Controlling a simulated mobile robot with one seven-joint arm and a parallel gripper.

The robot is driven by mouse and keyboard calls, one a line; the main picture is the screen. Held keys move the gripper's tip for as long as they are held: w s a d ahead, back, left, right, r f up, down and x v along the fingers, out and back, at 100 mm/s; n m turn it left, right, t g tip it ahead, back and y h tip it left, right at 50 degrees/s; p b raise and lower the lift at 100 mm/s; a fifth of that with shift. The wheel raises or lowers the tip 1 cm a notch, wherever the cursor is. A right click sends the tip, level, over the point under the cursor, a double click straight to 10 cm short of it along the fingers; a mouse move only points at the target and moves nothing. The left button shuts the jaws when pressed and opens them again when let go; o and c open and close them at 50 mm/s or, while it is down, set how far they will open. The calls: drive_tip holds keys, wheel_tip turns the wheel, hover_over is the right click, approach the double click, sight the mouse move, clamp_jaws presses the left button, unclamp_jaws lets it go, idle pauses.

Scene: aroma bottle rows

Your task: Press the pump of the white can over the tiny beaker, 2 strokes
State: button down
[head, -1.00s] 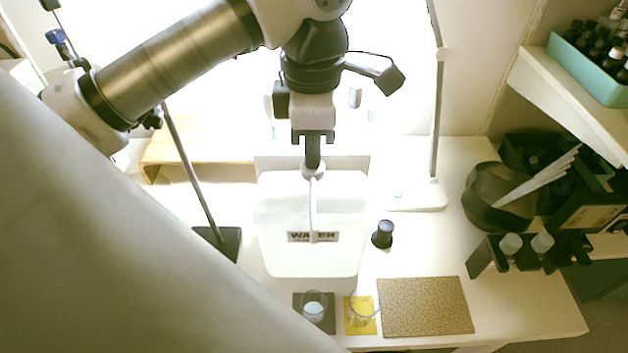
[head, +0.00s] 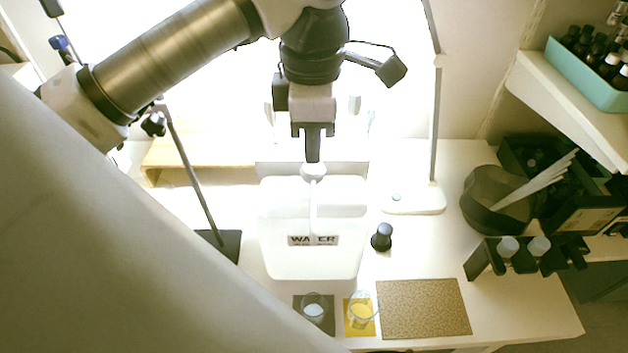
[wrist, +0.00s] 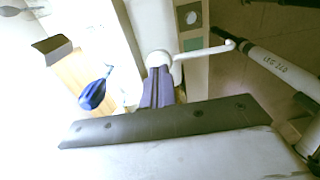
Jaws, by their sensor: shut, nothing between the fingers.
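The white can (head: 312,262), labelled WATER, stands upright near the table's front. Its white pump head (head: 313,171) is on top, with a thin spout (head: 313,205) reaching toward the front edge. My gripper (head: 313,158) is shut and empty, its fingertips at the top of the pump head. In the wrist view the shut fingers (wrist: 158,72) meet the round pump head (wrist: 158,58); the spout points right. A small glass beaker (head: 314,304) with pale contents stands on a dark square in front of the can.
A cork mat (head: 424,308) lies right of the beakers. A small black-topped bottle (head: 381,237) stands right of the can. A black rack (head: 525,254), a dark bowl (head: 490,203) and a lamp base (head: 415,199) are further right. A stand base (head: 222,243) is left.

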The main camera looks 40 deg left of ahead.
sight(313, 167)
drive_tip(key=shift+f, duration=0.1)
drive_tip(key=shift+f+b, duration=1.4)
drive_tip(key=shift+f, duration=0.05)
drive_tip(key=shift+r, duration=0.15)
drive_tip(key=shift+r+p, duration=1.05)
drive_tip(key=shift+r, duration=0.4)
wheel_tip(313, 167, up, 6)
drive_tip(key=p, duration=0.4)
drive_tip(key=shift+f, duration=0.1)
